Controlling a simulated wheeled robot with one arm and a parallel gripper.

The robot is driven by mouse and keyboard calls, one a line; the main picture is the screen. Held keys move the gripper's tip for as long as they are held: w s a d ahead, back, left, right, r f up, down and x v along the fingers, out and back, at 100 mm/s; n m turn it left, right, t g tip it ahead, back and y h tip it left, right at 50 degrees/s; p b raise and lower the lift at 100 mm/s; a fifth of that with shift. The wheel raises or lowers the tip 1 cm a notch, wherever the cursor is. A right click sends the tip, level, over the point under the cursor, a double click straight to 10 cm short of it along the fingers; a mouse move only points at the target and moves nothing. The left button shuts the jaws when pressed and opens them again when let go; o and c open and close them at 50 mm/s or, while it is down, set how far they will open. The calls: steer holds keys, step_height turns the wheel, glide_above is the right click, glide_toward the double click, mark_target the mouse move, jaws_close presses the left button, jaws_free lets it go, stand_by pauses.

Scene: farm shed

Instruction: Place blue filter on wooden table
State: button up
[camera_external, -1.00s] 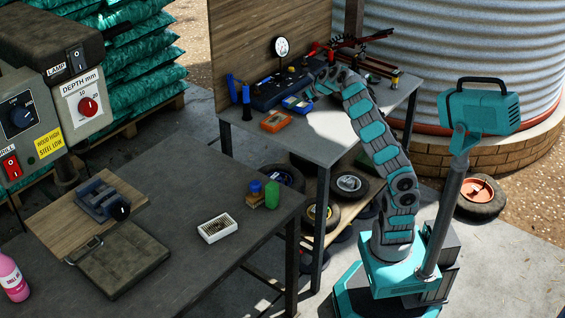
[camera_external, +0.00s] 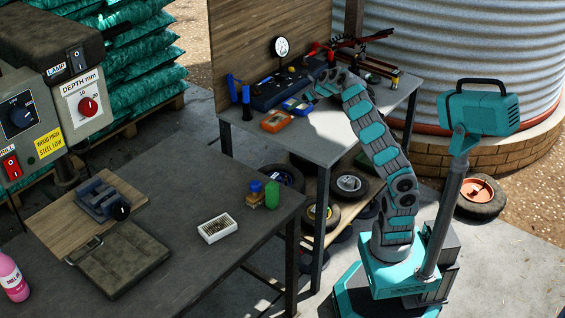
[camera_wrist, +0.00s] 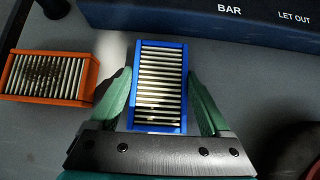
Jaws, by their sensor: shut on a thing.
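The blue filter (camera_wrist: 158,88) is a blue-framed box with pale pleats. In the wrist view it lies between the two fingers of my gripper (camera_wrist: 159,100), which is shut on its sides. In the external view the blue filter (camera_external: 297,106) is on the grey workbench (camera_external: 318,144), with my gripper (camera_external: 312,97) at its right end. I cannot tell whether it is lifted off the bench. A wooden board (camera_external: 62,218) lies on the dark table at the left; no separate wooden table stands out.
An orange filter (camera_wrist: 48,76) lies left of the blue one; it also shows in the external view (camera_external: 277,122). A dark blue gauge box (camera_wrist: 210,18) stands close behind. The dark table (camera_external: 190,262) holds a white pleated filter (camera_external: 217,228), a vise (camera_external: 101,200) and a pink bottle (camera_external: 12,278).

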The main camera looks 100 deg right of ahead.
steer(key=shift+f, duration=0.1)
steer(key=o, duration=1.4)
steer(key=shift+c, duration=0.2)
